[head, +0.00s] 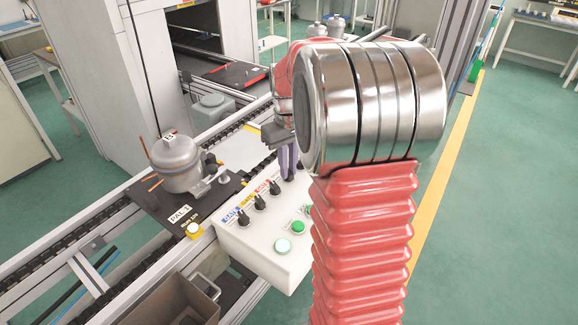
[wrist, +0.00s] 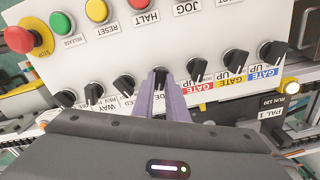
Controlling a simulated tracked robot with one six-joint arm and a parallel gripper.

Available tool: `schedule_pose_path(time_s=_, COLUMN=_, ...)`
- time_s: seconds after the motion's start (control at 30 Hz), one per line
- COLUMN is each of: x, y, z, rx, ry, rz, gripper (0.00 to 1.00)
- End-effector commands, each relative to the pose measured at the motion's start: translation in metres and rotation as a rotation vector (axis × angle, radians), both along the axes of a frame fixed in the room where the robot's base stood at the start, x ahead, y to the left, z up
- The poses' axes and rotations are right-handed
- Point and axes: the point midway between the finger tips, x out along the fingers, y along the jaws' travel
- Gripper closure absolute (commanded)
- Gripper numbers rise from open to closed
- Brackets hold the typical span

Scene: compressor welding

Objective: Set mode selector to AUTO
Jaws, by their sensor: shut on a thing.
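The control panel (head: 245,235) is a white box beside the conveyor, with a row of black selector knobs. In the wrist view, the panel is seen upside down. My gripper's two purple fingers (wrist: 163,86) are shut on one black knob (wrist: 160,72), the mode selector. Its label is mostly covered by the fingers; only "DE" shows beside them. The pointer's direction is hidden between the fingers. In the head view my gripper (head: 287,168) reaches down to the panel's far end, and my arm hides much of the panel.
Close beside the held knob are a red-labelled GATE UP knob (wrist: 197,69) and another black knob (wrist: 123,86). A red emergency stop (wrist: 19,39) is at the panel's corner. A compressor (head: 180,163) stands on a black pallet (head: 172,212) on the conveyor.

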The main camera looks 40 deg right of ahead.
Motion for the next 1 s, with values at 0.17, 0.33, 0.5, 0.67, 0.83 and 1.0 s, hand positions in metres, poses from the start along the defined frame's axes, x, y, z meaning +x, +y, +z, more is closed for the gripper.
schedule_pose_path(time_s=0.17, x=0.0017, y=-0.0018, z=0.0019, rx=-0.005, ry=-0.007, rz=-0.008, gripper=1.0)
schedule_pose_path(time_s=0.33, x=0.0018, y=-0.0015, z=0.002, rx=-0.005, ry=-0.007, rz=-0.007, gripper=1.0)
schedule_pose_path(time_s=0.5, x=0.0018, y=-0.0009, z=0.0018, rx=-0.004, ry=-0.006, rz=-0.006, gripper=0.8)
schedule_pose_path(time_s=0.67, x=0.0012, y=0.0, z=0.0011, rx=-0.002, ry=-0.003, rz=-0.006, gripper=0.69)
schedule_pose_path(time_s=0.83, x=0.0009, y=0.0006, z=0.0006, rx=-0.001, ry=-0.002, rz=-0.005, gripper=0.69)
schedule_pose_path(time_s=1.0, x=0.0011, y=0.0006, z=0.0038, rx=-0.001, ry=-0.002, rz=-0.005, gripper=0.69)
